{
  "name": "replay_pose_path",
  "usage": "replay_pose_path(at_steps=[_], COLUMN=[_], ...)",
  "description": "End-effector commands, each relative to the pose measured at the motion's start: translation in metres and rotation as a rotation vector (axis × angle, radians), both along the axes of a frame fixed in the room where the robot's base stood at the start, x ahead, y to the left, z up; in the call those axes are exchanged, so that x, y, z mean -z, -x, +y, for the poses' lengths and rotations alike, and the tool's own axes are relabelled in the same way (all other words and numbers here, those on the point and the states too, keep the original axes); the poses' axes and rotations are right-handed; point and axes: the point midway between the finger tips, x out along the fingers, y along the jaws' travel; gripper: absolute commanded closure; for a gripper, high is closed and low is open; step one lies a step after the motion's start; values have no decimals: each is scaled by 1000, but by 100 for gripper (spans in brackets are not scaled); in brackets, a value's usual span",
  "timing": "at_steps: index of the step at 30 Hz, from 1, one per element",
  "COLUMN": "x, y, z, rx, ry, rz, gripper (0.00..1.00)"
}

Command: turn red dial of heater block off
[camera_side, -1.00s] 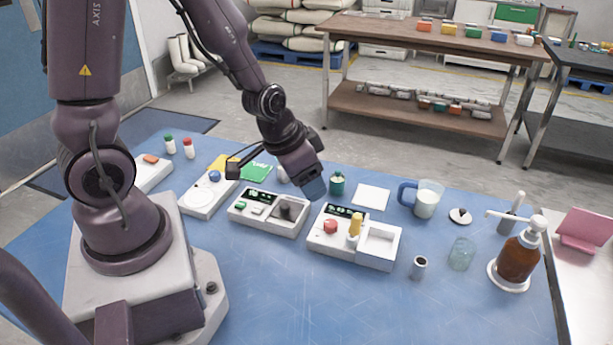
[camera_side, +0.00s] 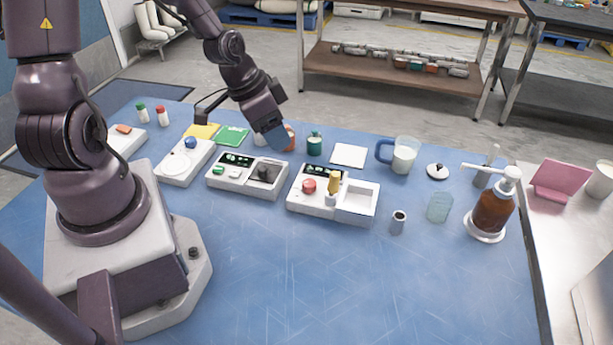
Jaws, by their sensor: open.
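A white block with a red dial (camera_side: 309,186), a yellow upright handle (camera_side: 334,184), a dark display and an open square tray (camera_side: 357,202) stands mid-table; it appears to be the heater block. The dial sits on its left part, below the display. My gripper (camera_side: 272,138) is above and behind the gap between this block and the white unit (camera_side: 247,176) to its left. It is apart from the dial, up and to the left of it.
A small grey cup (camera_side: 398,222), a clear jar (camera_side: 439,207) and a brown pump bottle (camera_side: 492,208) are to the right. The front table is clear.

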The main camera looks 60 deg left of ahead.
Motion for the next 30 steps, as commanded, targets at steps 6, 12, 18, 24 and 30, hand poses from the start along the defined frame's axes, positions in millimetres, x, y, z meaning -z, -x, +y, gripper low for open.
replay_pose_path(at_steps=[6,12,18,24,30], x=[-2,8,31,62,93], y=[-4,-8,-16,-27,-39], z=[-15,-18,-22,-27,-31], rx=[202,205,206,202,201], ry=[-41,-39,-37,-38,-40], rz=[-16,-16,-12,-11,-11], gripper=[43,43,43,43,43])
